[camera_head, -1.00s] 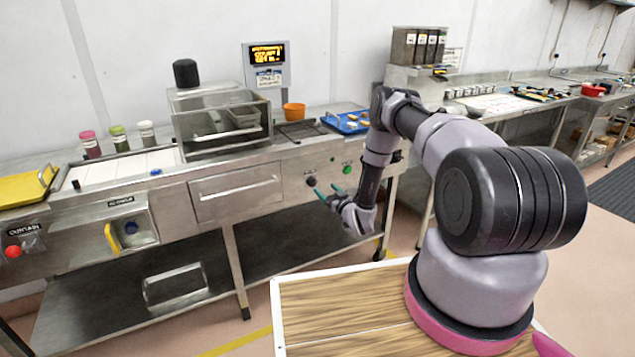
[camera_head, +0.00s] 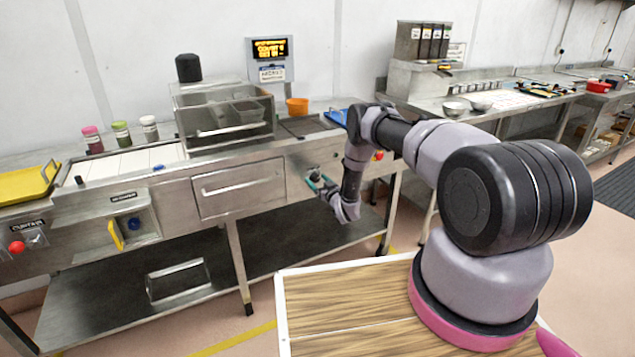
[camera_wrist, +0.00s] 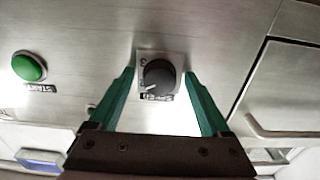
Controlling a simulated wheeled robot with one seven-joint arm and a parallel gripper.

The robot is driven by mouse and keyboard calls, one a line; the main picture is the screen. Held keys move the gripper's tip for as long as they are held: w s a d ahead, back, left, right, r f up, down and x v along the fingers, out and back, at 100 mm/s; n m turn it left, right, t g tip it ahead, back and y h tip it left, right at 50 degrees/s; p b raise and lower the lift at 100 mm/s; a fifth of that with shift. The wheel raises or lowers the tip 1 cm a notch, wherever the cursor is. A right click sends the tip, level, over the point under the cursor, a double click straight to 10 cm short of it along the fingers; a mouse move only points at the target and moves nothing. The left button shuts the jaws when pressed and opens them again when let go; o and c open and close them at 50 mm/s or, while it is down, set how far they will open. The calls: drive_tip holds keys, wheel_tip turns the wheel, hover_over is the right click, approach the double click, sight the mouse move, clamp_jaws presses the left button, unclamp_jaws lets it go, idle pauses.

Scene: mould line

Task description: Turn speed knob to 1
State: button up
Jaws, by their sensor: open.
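The speed knob (camera_wrist: 158,76) is a dark round dial on a square pale plate on the steel machine front. A white mark on it points to the lower left in the wrist view. A label (camera_wrist: 157,97) lies beside it, partly covered by the knob. My gripper (camera_wrist: 159,74) has green fingers, one on each side of the knob, with gaps, so it is open and holds nothing. In the head view my gripper (camera_head: 318,183) is at the machine front, and its fingers partly hide the knob.
A green start button (camera_wrist: 29,66) sits left of the knob in the wrist view. A drawer (camera_head: 238,188) with a bar handle is left of my gripper in the head view. An orange cup (camera_head: 297,106) and a display (camera_head: 270,50) are above.

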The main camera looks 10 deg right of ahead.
drive_tip(key=shift+c, duration=0.3)
clamp_jaws()
drive_tip(key=shift+n, duration=0.3)
drive_tip(key=n, duration=0.5)
drive_tip(key=shift+n, duration=0.3)
drive_tip(key=n, duration=0.5)
drive_tip(key=shift+w+d+n, duration=0.1)
drive_tip(key=shift+n, duration=0.2)
drive_tip(key=shift+o, duration=0.3)
unclamp_jaws()
